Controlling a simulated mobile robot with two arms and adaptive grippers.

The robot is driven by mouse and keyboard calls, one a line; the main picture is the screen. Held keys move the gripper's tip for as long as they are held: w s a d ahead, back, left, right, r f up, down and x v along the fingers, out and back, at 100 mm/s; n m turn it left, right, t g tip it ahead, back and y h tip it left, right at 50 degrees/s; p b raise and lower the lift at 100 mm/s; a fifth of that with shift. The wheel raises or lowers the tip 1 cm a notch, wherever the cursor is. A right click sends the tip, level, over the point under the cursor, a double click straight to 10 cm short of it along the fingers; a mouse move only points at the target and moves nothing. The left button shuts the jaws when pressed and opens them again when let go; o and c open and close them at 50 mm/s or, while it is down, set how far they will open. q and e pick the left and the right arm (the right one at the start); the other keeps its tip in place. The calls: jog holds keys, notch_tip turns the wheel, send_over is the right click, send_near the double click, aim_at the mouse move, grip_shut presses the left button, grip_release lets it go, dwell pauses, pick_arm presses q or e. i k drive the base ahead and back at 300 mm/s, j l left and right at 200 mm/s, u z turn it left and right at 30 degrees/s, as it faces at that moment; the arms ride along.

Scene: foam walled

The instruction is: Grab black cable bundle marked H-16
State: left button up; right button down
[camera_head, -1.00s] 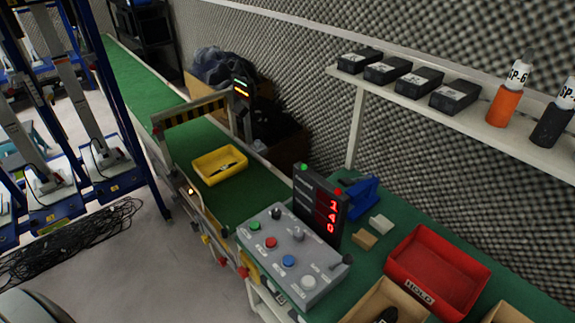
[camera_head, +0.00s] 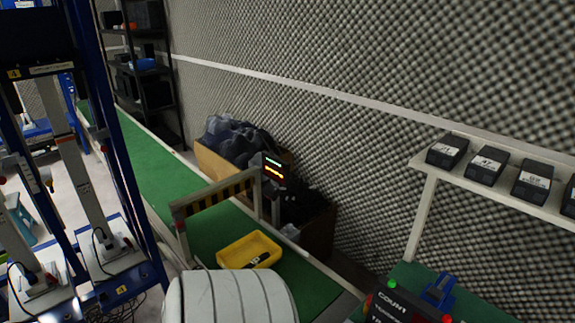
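No marking H-16 can be read in the head view. A yellow tray (camera_head: 262,240) sits on the green conveyor belt, just past the striped gate. A small dark object with a pale label (camera_head: 255,261) lies in the tray; I cannot tell whether it is a cable bundle. Dark cables (camera_head: 128,306) lie on the floor at lower left, partly cut off by the rack. Neither gripper is in view. A pale ribbed part of mine fills the bottom middle and hides part of the conveyor.
A striped gate (camera_head: 213,195) with a lit display (camera_head: 273,170) spans the belt (camera_head: 160,170). A cardboard box of dark fabric (camera_head: 215,165) stands behind. A wall shelf (camera_head: 505,192) holds several black boxes. A blue rack (camera_head: 125,180) stands left. A counter display (camera_head: 400,305) is cut off below.

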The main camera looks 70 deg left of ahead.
aim_at(256, 261)
jog(key=k+j+z, duration=0.1)
jog(key=j, duration=0.4)
jog(key=k+j+z, duration=0.15)
jog(key=k+j, duration=0.2)
jog(key=j, duration=0.15)
jog(key=k+j+z, duration=0.1)
jog(key=k+j, duration=0.2)
jog(key=j, duration=0.15)
jog(key=k+j+z, duration=0.15)
jog(key=j, duration=0.3)
jog(key=k, duration=0.1)
